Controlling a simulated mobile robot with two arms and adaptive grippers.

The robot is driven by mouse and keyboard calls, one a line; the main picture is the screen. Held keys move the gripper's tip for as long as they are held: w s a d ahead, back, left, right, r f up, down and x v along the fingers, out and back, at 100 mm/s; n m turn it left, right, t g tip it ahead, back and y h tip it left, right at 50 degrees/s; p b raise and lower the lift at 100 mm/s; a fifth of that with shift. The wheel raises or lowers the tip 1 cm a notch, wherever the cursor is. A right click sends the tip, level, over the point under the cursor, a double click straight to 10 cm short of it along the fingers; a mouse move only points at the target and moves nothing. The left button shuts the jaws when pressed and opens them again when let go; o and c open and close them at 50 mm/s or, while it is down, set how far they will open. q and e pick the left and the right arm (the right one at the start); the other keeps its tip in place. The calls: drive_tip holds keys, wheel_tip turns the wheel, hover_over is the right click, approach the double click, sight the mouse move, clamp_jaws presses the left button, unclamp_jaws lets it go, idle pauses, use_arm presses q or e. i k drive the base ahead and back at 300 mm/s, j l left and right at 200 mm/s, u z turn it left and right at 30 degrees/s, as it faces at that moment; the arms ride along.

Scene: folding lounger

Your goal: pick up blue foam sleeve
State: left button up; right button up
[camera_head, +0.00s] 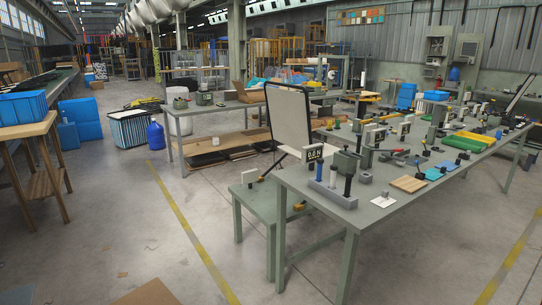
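A small upright blue cylinder (319,171), which looks like the blue foam sleeve, stands on a grey block (334,194) at the near left end of the long workbench (382,212). A white cylinder (333,176) and a black one (348,186) stand beside it on the same block. Its fine detail is too small to tell. Neither of my grippers is in view.
Many small fixtures crowd the bench top. A wooden block (408,183) and blue pads (433,174) lie to the right. Open floor (130,220) lies left.

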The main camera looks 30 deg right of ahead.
sight(499, 133)
drive_tip(key=i+l+z, duration=0.1)
drive_tip(key=l+z, duration=0.35)
drive_tip(key=i+l+z, duration=0.15)
drive_tip(key=l+z, duration=0.35)
drive_tip(key=i+l+z, duration=0.2)
drive_tip(key=z, duration=0.25)
drive_tip(key=i+l+z, duration=0.25)
drive_tip(key=z, duration=0.25)
drive_tip(key=i+l+z, duration=0.4)
drive_tip(key=i, duration=0.2)
drive_tip(key=i+z, duration=0.4)
drive_tip(key=i, duration=0.25)
drive_tip(key=i+u, duration=0.15)
drive_tip(key=i, duration=0.3)
drive_tip(key=i+l+u, duration=0.15)
drive_tip(key=i, duration=0.3)
drive_tip(key=i+l+u, duration=0.15)
drive_tip(key=i, duration=0.3)
drive_tip(key=i+l+u, duration=0.15)
drive_tip(key=i, duration=0.25)
drive_tip(key=i+l+u, duration=0.15)
drive_tip(key=i+l, duration=0.15)
drive_tip(key=i, duration=0.15)
